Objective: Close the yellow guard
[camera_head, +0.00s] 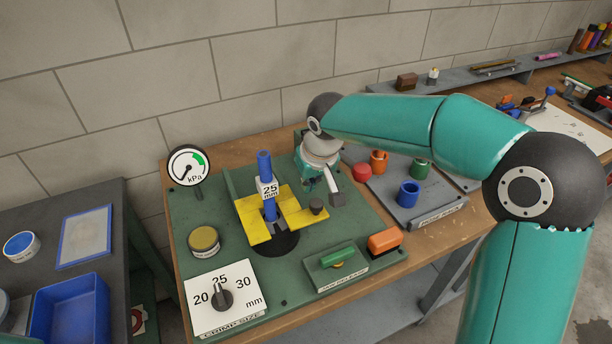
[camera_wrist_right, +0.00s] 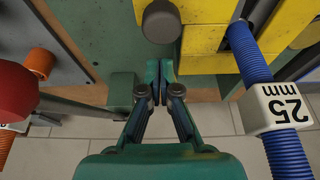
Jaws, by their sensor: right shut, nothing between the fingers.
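The yellow guard (camera_head: 291,203) lies on the green bench panel as flat yellow plates beside a blue hose (camera_head: 264,163) with a "25 mm" tag. A dark round knob (camera_head: 316,206) stands on its right part. The wrist view shows the yellow guard (camera_wrist_right: 205,38), the knob (camera_wrist_right: 160,21) and the ribbed blue hose (camera_wrist_right: 250,55). My right gripper (camera_wrist_right: 158,68) is shut and empty, its tips close to the knob; I cannot tell if they touch. In the head view my right gripper (camera_head: 309,184) is partly hidden behind its wrist, just behind the guard. My left gripper is out of view.
A red button (camera_head: 362,172) and a rack with orange, green and blue cups (camera_head: 408,194) stand to the right. In front are a crimp size dial (camera_head: 222,298), a green release switch (camera_head: 337,256) and an orange block (camera_head: 384,241). A gauge (camera_head: 188,164) stands at left.

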